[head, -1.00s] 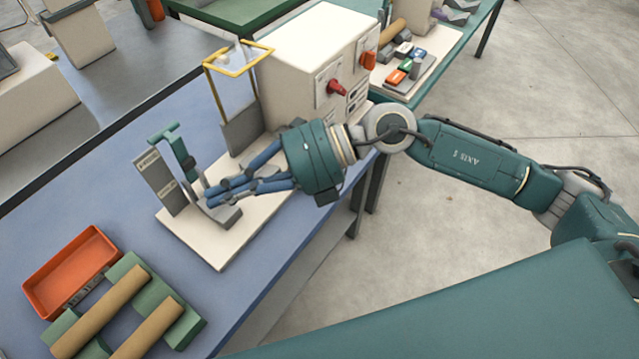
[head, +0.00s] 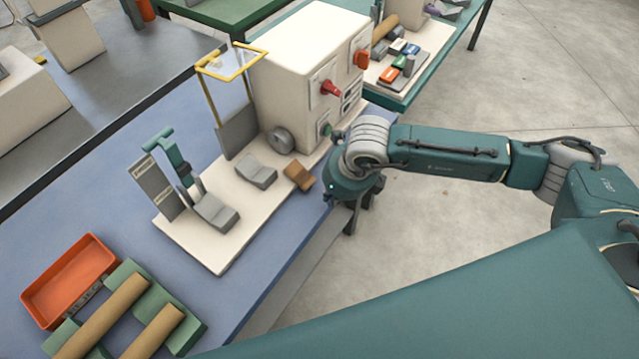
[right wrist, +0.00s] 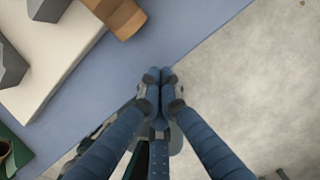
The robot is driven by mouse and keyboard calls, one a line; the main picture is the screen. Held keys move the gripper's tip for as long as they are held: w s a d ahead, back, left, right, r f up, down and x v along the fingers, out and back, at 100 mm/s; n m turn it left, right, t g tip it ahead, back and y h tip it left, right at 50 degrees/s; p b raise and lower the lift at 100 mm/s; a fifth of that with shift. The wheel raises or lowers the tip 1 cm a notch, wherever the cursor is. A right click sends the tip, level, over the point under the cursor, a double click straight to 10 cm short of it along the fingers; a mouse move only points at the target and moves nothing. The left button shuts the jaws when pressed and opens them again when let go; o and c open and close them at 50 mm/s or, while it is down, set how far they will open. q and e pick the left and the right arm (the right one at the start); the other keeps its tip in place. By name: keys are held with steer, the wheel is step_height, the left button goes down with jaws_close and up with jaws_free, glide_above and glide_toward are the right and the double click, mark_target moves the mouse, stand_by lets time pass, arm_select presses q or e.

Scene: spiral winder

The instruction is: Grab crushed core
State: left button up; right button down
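A short brown angular piece (head: 298,176) lies on the cream base plate of the winder, near its front edge; I cannot tell if it is the crushed core. It also shows at the top of the right wrist view (right wrist: 118,14). Two tan cores (head: 104,318) (head: 152,332) lie on green rests at lower left and look whole. My right gripper (head: 350,228) hangs beside the table edge, to the right of the brown piece and apart from it. In the right wrist view its fingertips (right wrist: 160,78) meet with nothing between them. My left gripper is out of view.
The cream winder box (head: 310,70) with red knobs stands behind the plate. Grey blocks (head: 257,171) (head: 215,212) and a green-topped upright stand on the plate. An orange tray (head: 70,285) sits at left. Open floor lies right of the table (head: 250,285).

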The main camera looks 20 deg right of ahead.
mark_target(312, 191)
steer(key=w, duration=0.1)
steer(key=w+a+p, duration=0.1)
steer(key=w, duration=0.1)
steer(key=shift+a+f, duration=0.25)
steer(key=shift+w+a+f+p, duration=0.1)
steer(key=shift+w+a+p, duration=0.1)
steer(key=shift+w+p, duration=0.15)
steer(key=shift+w+a+f+b, duration=0.2)
steer(key=shift+w+b, duration=0.3)
steer(key=shift+b, duration=0.35)
steer(key=shift+w+a+b, duration=0.15)
steer(key=shift+w+b, duration=0.1)
steer(key=shift+b, duration=0.15)
steer(key=shift+w+r, duration=0.15)
steer(key=shift+r, duration=0.05)
